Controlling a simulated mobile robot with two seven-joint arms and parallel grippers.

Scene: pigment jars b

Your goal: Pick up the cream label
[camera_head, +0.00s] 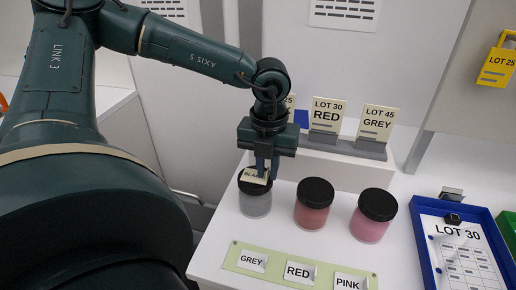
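A small cream label (252,178) with partly hidden dark lettering, starting "BLA", is at the black lid of the left, grey jar (255,201). My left gripper (267,174) points down over that lid, its fingertips at the label's right part and covering some of it. The two fingers are close together; whether they grip the label or only stand beside it cannot be told. Whether the label rests on the lid is also unclear. My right gripper is not in view.
A red jar (313,206) and a pink jar (372,218) stand to the right. A green strip (232,258) with GREY, RED and PINK tags lies in front. Cream lot cards (326,117) stand behind on a raised ledge. A blue-framed LOT 30 board (424,250) is at right.

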